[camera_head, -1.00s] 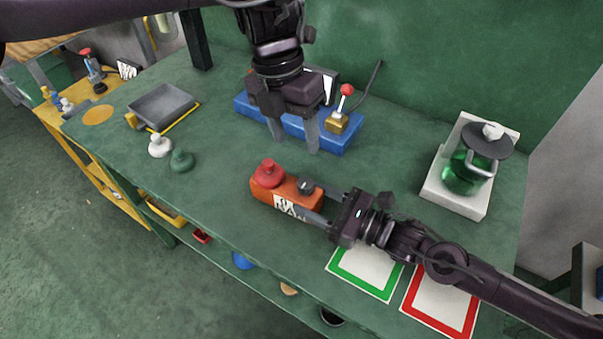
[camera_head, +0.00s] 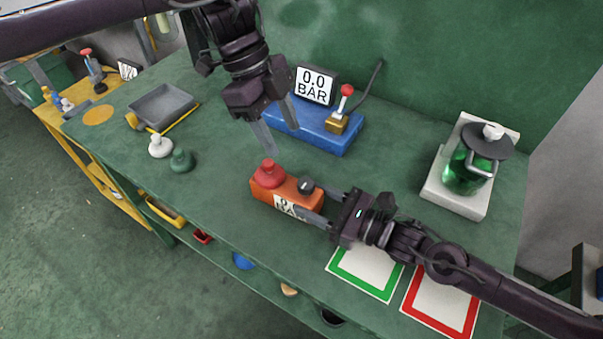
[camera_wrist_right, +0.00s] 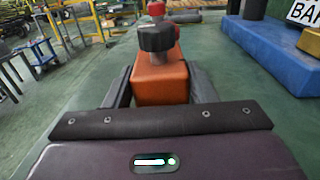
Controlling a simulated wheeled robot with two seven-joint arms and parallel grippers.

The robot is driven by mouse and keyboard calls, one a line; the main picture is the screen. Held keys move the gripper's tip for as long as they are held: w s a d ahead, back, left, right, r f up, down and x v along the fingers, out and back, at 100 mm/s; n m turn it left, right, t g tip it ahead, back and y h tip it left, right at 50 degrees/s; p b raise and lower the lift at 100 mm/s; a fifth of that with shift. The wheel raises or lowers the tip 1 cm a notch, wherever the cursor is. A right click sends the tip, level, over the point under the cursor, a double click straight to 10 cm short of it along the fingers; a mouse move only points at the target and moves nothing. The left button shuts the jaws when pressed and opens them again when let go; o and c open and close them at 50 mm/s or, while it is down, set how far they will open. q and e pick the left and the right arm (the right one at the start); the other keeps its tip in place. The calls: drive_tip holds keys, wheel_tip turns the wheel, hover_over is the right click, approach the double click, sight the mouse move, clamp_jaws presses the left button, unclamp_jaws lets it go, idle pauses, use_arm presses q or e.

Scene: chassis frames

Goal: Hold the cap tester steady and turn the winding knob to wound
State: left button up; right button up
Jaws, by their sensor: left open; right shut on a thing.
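The orange cap tester (camera_head: 262,194) lies on the green bench, with a red knob (camera_head: 268,174) on its left end and a dark knob (camera_head: 305,185) near its right end. A white label on its front face is partly hidden by a finger. My right gripper (camera_head: 311,202) is shut on the tester's right end, one finger on each side. In the right wrist view the orange body (camera_wrist_right: 160,82) sits between the fingers, the dark knob (camera_wrist_right: 157,38) in front of the red one. My left gripper (camera_head: 282,139) is open and empty, above and behind the tester, pointing down.
Behind stands a blue block (camera_head: 318,134) with a "0.0 BAR" display (camera_head: 315,86) and a red-tipped lever (camera_head: 345,95). A green jar (camera_head: 466,170) is at right. Green-framed (camera_head: 372,282) and red-framed (camera_head: 442,302) pads lie in front. A grey tray (camera_head: 162,107) and two small knobs (camera_head: 181,160) are at left.

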sight(304, 182)
use_arm(q)
drive_tip(key=x, duration=1.1)
drive_tip(key=shift+s, duration=0.1)
drive_tip(key=c, duration=1)
